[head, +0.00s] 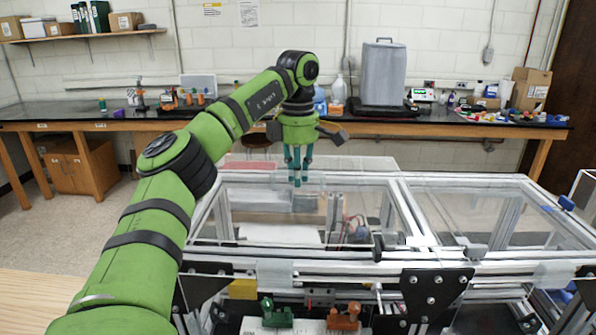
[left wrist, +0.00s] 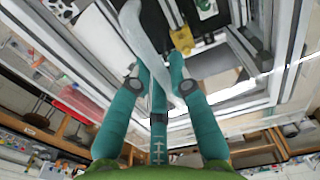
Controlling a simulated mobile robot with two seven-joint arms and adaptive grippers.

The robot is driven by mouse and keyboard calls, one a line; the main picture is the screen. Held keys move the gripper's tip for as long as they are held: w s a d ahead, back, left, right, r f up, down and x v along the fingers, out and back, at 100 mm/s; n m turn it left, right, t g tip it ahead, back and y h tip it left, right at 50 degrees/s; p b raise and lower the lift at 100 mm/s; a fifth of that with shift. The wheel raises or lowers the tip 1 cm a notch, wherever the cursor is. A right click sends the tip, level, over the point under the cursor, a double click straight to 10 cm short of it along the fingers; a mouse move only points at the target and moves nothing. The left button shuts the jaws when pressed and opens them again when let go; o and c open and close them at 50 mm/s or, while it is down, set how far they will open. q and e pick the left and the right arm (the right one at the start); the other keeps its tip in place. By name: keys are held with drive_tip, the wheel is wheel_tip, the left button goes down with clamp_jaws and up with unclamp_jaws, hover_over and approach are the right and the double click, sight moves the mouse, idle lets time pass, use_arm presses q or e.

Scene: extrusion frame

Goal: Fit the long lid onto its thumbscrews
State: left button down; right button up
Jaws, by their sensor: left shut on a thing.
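My left gripper (head: 299,180) hangs fingers-down over the left bay of the metal extrusion frame (head: 420,215). Its teal fingers are shut on a clear, pale piece, which I take to be the long lid; in the left wrist view the lid (left wrist: 147,38) is a narrow translucent strip between the fingers. Its full outline is hard to make out in the head view. The frame also shows in the left wrist view (left wrist: 228,107). Small dark knobs on the front rail may be thumbscrews (head: 378,243), but I cannot tell. My right gripper is not in view.
Black brackets (head: 430,290) line the front.

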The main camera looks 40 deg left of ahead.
use_arm(q)
drive_tip(key=shift+r+p, duration=0.15)
drive_tip(key=shift+p, duration=1)
idle(1.4)
drive_tip(key=shift+f+b, duration=0.85)
drive_tip(key=shift+f, duration=1.2)
drive_tip(key=c, duration=1.1)
unclamp_jaws()
drive_tip(key=shift+s+d+f, duration=0.1)
drive_tip(key=shift+s, duration=0.1)
drive_tip(key=shift+w+r, duration=0.15)
drive_tip(key=shift+r, duration=0.3)
drive_tip(key=r, duration=1.1)
drive_tip(key=shift+s+d+r, duration=0.1)
drive_tip(key=shift+s+r, duration=0.1)
drive_tip(key=shift+r, duration=0.05)
